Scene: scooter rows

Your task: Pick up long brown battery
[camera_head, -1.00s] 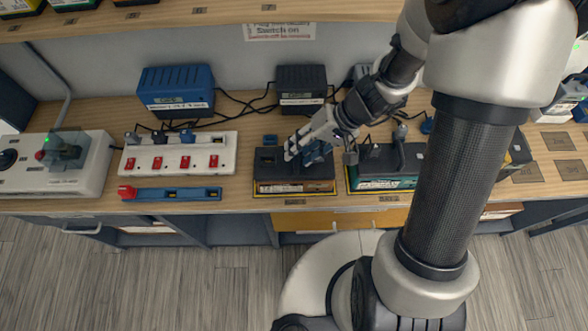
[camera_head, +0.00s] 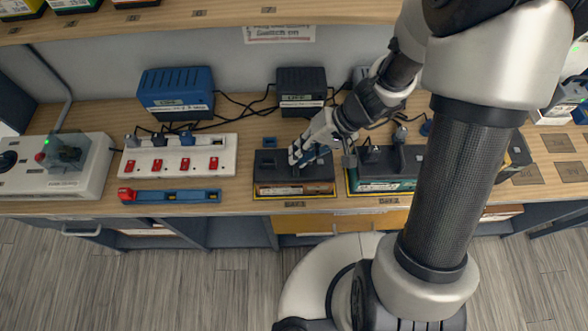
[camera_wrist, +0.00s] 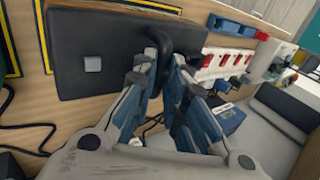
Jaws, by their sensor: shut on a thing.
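The long brown battery (camera_head: 265,188) sits in a yellow-outlined bay on the wooden counter, with a dark top and a brown, labelled front side. In the wrist view its dark body (camera_wrist: 75,50) fills the upper left, with a small grey square on it and a black loop handle (camera_wrist: 188,36). My gripper (camera_head: 300,157) is at the battery's top, right of its middle. In the wrist view my gripper (camera_wrist: 168,55) is shut on the handle, and its fingers partly hide it. The battery appears to rest on the counter; I see no clear gap beneath it.
A green-labelled battery (camera_head: 380,185) stands close on the right. A white power strip (camera_head: 172,158) with red switches and a blue bar (camera_head: 172,195) lie to the left. Blue (camera_head: 177,92) and black (camera_head: 302,90) chargers with cables stand behind. A shelf overhangs the back.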

